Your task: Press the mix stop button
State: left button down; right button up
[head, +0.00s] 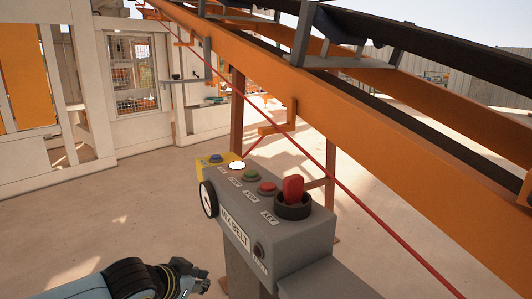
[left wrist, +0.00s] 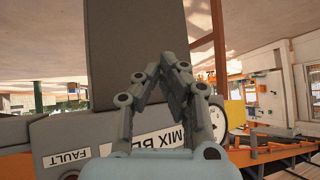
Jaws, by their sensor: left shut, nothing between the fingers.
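A grey control box labelled MIX BELT (head: 238,232) stands on a grey post. On its top is a row of buttons; the red button (head: 267,187) beside a small label that seems to read STOP lies between a green button (head: 250,174) and a large red key switch (head: 293,190) in a dark collar. My left gripper (head: 196,277) is low at the bottom, left of the box and below its top, apart from the buttons. In the left wrist view my left gripper (left wrist: 170,62) has its fingertips together and empty, with the upside-down box label behind. My right gripper is not in view.
The box also has a white button (head: 237,166), a blue button (head: 215,158) on a yellow end, a round dial (head: 209,199) and a fault lamp (head: 259,249). A red cord (head: 330,174) and an orange conveyor frame (head: 350,118) run behind. Open floor lies left.

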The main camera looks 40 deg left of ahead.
aim_at(266, 188)
pick_arm(q)
jog(key=w+d+r+t+h, duration=0.1)
jog(key=w+r+t, duration=0.1)
jog(key=r, duration=0.7)
jog(key=w+d+r+m+t+h+p, duration=0.1)
jog(key=w+d+r, duration=0.1)
jog(key=r, duration=0.7)
jog(key=w+d+r+t+h+p, duration=0.1)
jog(key=w+d+r+t, duration=0.1)
jog(key=r, duration=0.7)
jog(key=shift+w+r+m+t, duration=0.3)
jog(key=shift+w, duration=0.5)
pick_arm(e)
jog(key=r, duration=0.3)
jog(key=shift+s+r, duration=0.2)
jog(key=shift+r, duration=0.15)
pick_arm(q)
jog(key=shift+d, duration=0.1)
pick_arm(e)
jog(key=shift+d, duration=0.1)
pick_arm(q)
jog(key=shift+w, duration=0.1)
